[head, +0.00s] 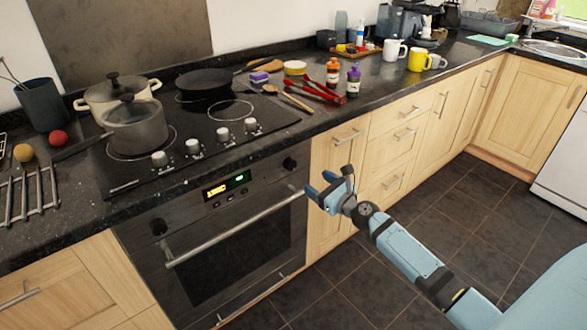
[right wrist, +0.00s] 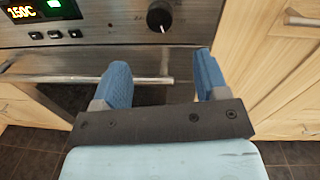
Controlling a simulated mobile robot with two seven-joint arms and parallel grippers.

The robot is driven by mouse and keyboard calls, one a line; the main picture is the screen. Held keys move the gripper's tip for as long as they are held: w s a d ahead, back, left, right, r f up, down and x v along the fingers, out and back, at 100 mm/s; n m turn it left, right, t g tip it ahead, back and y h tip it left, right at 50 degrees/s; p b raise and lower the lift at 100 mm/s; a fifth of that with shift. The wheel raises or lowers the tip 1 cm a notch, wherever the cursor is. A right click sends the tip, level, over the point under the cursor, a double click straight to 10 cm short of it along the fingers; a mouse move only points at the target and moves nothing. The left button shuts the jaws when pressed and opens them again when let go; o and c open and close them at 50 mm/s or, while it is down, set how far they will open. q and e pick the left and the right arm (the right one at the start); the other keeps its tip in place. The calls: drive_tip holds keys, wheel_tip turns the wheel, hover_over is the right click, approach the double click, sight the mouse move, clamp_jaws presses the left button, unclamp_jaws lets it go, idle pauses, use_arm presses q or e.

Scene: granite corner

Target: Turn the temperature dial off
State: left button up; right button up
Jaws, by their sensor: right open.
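The oven (head: 225,270) has two black dials on its front panel. The right dial (head: 289,163) also shows at the top of the right wrist view (right wrist: 160,16), with a pale pointer mark at its lower edge. The left dial (head: 158,226) is at the panel's far end; no label tells which is for temperature. The lit display (right wrist: 22,13) between them reads about 150C. My right gripper (head: 319,184) is open and empty, in front of the oven's right end and below the right dial, apart from it. My left gripper is not in view.
The oven door handle (head: 230,232) runs across below the panel, close to my right gripper's fingers. The black worktop (head: 90,200) juts above the panel, with hob knobs and a pot (head: 135,125) on the hob. Dark floor tiles (head: 430,215) are clear at right.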

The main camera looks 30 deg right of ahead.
sight(293, 166)
drive_tip(key=w, duration=0.3)
drive_tip(key=w+a, duration=0.1)
drive_tip(key=w, duration=0.6)
drive_tip(key=shift+a+f+b, duration=0.1)
drive_tip(key=shift+a+b, duration=0.1)
drive_tip(key=shift+b, duration=0.2)
drive_tip(key=shift+c, duration=0.2)
drive_tip(key=c, duration=0.9)
